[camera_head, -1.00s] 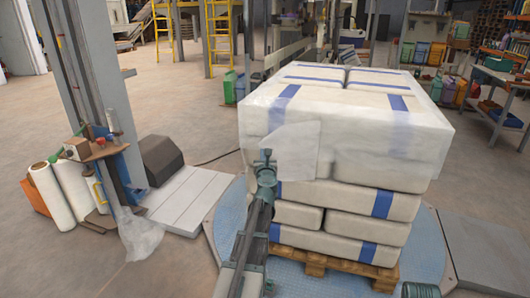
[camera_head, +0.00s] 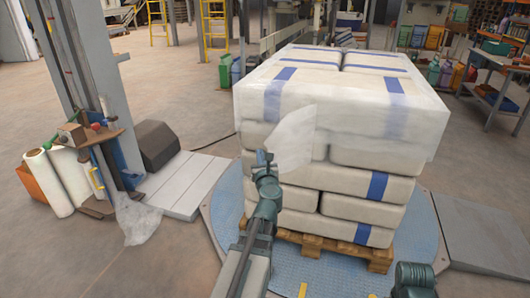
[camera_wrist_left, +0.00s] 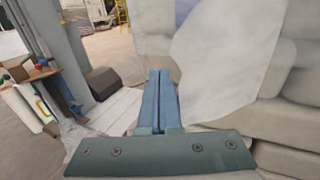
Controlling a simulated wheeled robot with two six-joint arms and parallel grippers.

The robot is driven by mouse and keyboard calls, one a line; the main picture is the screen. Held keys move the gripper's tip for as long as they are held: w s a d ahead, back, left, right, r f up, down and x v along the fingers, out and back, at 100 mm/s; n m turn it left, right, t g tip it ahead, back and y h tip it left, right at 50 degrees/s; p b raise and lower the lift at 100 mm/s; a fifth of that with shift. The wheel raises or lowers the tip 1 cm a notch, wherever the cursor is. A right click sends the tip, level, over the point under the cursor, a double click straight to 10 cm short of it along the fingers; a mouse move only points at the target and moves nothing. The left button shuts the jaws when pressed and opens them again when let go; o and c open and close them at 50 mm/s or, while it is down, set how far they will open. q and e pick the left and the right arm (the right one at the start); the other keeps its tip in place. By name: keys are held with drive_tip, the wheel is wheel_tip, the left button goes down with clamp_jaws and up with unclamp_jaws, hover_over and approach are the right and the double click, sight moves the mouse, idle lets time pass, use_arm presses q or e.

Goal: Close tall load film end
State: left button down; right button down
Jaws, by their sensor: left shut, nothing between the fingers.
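A tall load of white sacks with blue bands (camera_head: 340,185) stands on a wooden pallet (camera_head: 325,246). Clear film (camera_head: 400,125) covers its top and upper sides. A loose film end (camera_head: 293,138) lies against the near left face as a whitish flap; it also shows large in the left wrist view (camera_wrist_left: 225,60). My left gripper (camera_head: 264,157) is at the lower left edge of this flap. In the left wrist view its two blue fingers (camera_wrist_left: 159,100) are shut together with nothing between them. Whether they touch the flap I cannot tell. Part of my right arm shows at the bottom right; its fingers are not visible.
The pallet stands on a round blue turntable plate (camera_head: 228,215) with a grey ramp (camera_head: 485,235) at the right. A wrapper mast (camera_head: 85,90) with a film carriage stands left, loose film (camera_head: 138,218) hanging from it. White film rolls (camera_head: 48,180) stand beside it.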

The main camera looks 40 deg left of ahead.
sight(267, 147)
use_arm(q)
drive_tip(key=s+d+n+g+y, duration=0.3)
drive_tip(key=d+g, duration=0.1)
drive_tip(key=d, duration=0.9)
drive_tip(key=x, duration=1.3)
drive_tip(key=shift+w+a+f+b, duration=0.15)
drive_tip(key=shift+w+f+b, duration=0.1)
drive_tip(key=shift+w+b, duration=0.15)
drive_tip(key=shift+w+a, duration=0.2)
drive_tip(key=shift+a, duration=0.05)
drive_tip(key=shift+a, duration=0.1)
